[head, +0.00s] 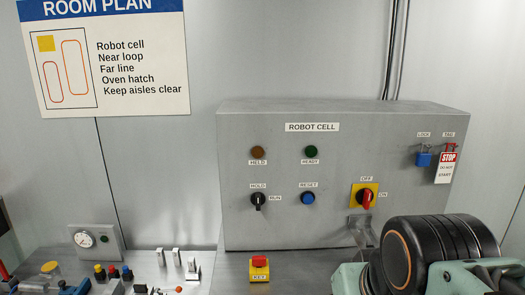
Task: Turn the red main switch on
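The red main switch (366,198) sits on a yellow square plate at the right of the grey ROBOT CELL panel (237,180). Its red handle stands nearly upright, toward the OFF label (366,179) above it. The ON label (382,195) is to its right. Nothing visibly touches the handle. My arm shows at the lower right as black and pale green links, below and right of the switch. I cannot make out my gripper.
A blue padlock (423,159) and a red-and-white STOP tag (446,166) hang at the panel's upper right. A HOLD/RUN knob (258,199) and blue reset button (308,198) are left. A yellow box with a red button (259,268) and a grey bracket-like part (361,232) are below.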

